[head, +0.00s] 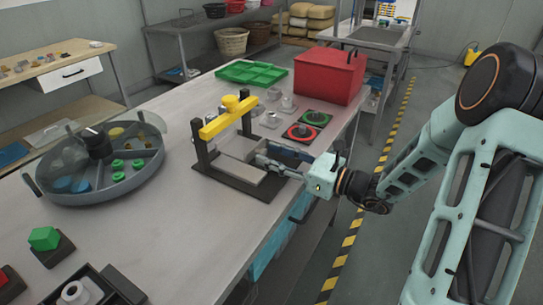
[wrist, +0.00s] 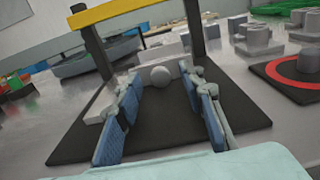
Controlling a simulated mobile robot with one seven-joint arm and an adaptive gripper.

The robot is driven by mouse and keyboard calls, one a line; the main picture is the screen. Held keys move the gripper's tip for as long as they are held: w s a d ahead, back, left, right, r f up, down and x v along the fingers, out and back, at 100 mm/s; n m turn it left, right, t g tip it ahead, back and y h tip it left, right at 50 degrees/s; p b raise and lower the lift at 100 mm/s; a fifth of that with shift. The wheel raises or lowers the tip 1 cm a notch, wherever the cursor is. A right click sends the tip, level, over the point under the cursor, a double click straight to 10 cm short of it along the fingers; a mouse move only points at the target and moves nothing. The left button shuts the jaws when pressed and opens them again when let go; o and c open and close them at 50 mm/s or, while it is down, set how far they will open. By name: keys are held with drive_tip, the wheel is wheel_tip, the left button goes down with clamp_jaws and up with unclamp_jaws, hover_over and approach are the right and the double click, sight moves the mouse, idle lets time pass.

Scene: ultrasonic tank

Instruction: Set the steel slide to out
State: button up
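The steel slide (head: 236,173) is a flat grey piece low on a black base (head: 215,178), under a black-posted frame with a yellow crossbar (head: 226,117). In the wrist view, a light grey block with a round knob (wrist: 159,73) shows on the black base; I take it for the slide's end and handle. My gripper (head: 262,162) reaches in low from the right. In the wrist view its blue-padded fingers (wrist: 165,84) are spread apart, with the knob between or just beyond their tips. I cannot tell whether either finger touches it.
Two black pads, one with a red ring (head: 301,132) and one with a green ring (head: 315,117), lie close behind my gripper. Bare tabletop lies at the front (head: 180,235).

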drive_tip(key=shift+w+a, duration=0.15)
drive_tip(key=shift+a, duration=0.05)
clamp_jaws()
idle(0.3)
drive_tip(key=p+v, duration=0.3)
drive_tip(key=v, duration=0.8)
drive_tip(key=shift+d, duration=0.15)
drive_tip(key=shift+f, duration=0.1)
